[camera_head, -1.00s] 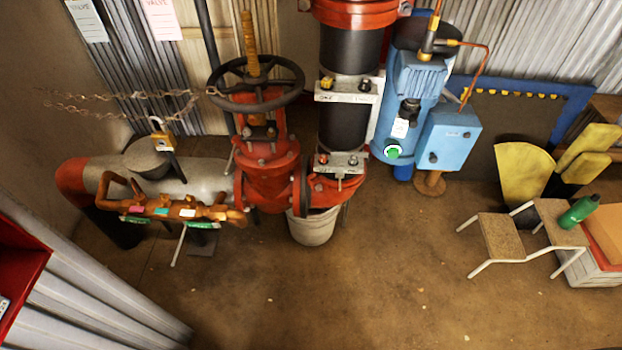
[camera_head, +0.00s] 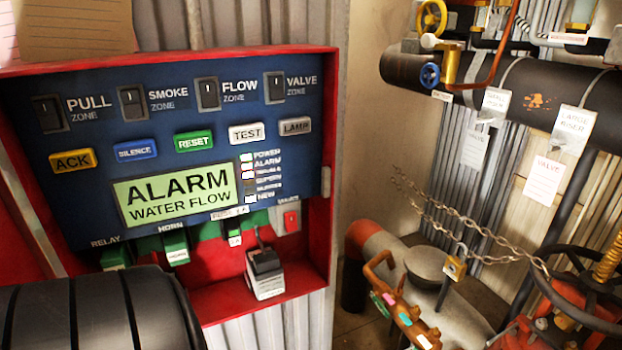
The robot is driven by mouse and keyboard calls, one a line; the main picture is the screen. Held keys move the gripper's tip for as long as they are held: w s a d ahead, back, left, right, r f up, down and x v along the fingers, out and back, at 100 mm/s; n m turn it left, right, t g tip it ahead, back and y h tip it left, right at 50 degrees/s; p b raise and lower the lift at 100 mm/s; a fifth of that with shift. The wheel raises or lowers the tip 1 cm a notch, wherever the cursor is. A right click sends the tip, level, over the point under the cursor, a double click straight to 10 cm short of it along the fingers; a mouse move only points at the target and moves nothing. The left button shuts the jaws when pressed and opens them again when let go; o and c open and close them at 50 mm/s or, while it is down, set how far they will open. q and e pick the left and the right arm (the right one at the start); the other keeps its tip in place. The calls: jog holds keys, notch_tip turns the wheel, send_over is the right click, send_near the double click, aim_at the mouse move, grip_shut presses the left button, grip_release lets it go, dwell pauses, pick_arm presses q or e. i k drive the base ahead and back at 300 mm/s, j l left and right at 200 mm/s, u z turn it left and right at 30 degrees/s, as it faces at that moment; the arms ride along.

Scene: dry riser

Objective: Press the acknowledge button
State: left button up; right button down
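The acknowledge button is the yellow button marked ACK (camera_head: 72,160), at the left of the blue alarm panel face (camera_head: 205,215) in a red box (camera_head: 322,250). Blue SILENCE (camera_head: 136,150), green RESET (camera_head: 194,142), white TEST (camera_head: 246,133) and grey LAMP (camera_head: 296,126) buttons run to its right. The green display (camera_head: 180,195) reads "ALARM WATER FLOW". A black ribbed part, probably my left arm, fills the bottom left below the panel and covers its lower left. Neither gripper's fingers show, and nothing is seen touching the ACK button.
Black switches (camera_head: 209,94) line the panel's top. A black and white block (camera_head: 265,272) stands at the box's bottom. To the right are a black pipe (camera_head: 480,85) with hanging tags, a chain with a padlock (camera_head: 455,266), and a red valve with a black handwheel (camera_head: 580,290).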

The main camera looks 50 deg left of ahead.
aim_at(66, 161)
jog(key=u, duration=0.45)
jog(key=l+u, duration=0.1)
jog(key=u, duration=0.3)
jog(key=i+u, duration=0.1)
jog(key=u, duration=0.35)
jog(key=l+u, duration=0.1)
jog(key=u, duration=0.3)
jog(key=l+u, duration=0.1)
jog(key=u, duration=0.35)
jog(key=l+u, duration=0.1)
jog(key=u, duration=0.3)
